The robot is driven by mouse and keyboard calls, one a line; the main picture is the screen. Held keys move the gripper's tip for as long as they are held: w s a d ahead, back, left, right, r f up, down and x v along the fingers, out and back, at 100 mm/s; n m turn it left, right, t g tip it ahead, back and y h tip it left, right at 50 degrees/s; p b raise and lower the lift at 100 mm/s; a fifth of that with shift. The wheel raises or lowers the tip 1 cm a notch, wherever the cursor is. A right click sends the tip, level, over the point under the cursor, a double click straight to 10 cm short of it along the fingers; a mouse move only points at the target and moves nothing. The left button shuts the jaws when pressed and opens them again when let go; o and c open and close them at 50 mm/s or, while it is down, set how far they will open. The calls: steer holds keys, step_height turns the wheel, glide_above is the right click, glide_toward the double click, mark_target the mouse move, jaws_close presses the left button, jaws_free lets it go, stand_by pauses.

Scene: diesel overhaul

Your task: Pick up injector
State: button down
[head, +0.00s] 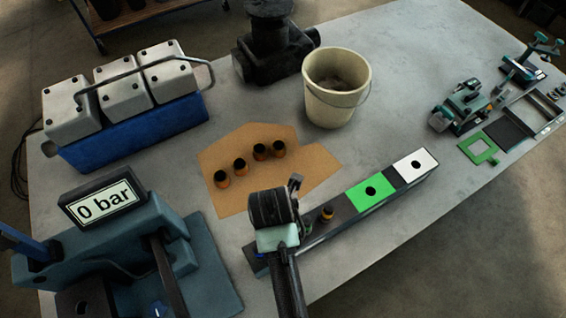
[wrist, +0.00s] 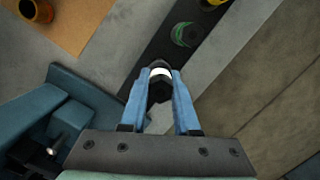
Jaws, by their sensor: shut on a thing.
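My gripper (wrist: 159,88) is shut on an injector (wrist: 159,72), a dark piece with a white band, seen nearly end-on between the two blue fingers in the wrist view. It is over or in the long dark rack (wrist: 158,48); I cannot tell whether it is clear of it. In the head view my wrist covers the left part of the rack (head: 340,226) and hides the fingers and the held injector. Another injector (head: 327,214) with an orange band stands in the rack just right of my wrist.
The rack's right end has a green plate (head: 370,192) and a white plate (head: 415,165), each with a hole. Several copper-coloured cups (head: 240,166) stand on cardboard (head: 213,158). A teal test stand (head: 110,245) reading 0 bar is close on the left. A cream bucket (head: 335,105) stands behind.

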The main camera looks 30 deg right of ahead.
step_height(320, 180, up, 8)
steer(key=shift+w+f+b, duration=0.1)
steer(key=shift+f+b, duration=0.1)
steer(key=shift+b, duration=0.55)
steer(key=s, duration=1.8)
steer(key=shift+d+r, duration=0.25)
steer(key=shift+d, duration=0.05)
steer(key=shift+s, duration=0.1)
steer(key=c, duration=1.2)
jaws_free()
jaws_close()
steer(key=shift+p, duration=0.65)
steer(key=shift+f, duration=0.1)
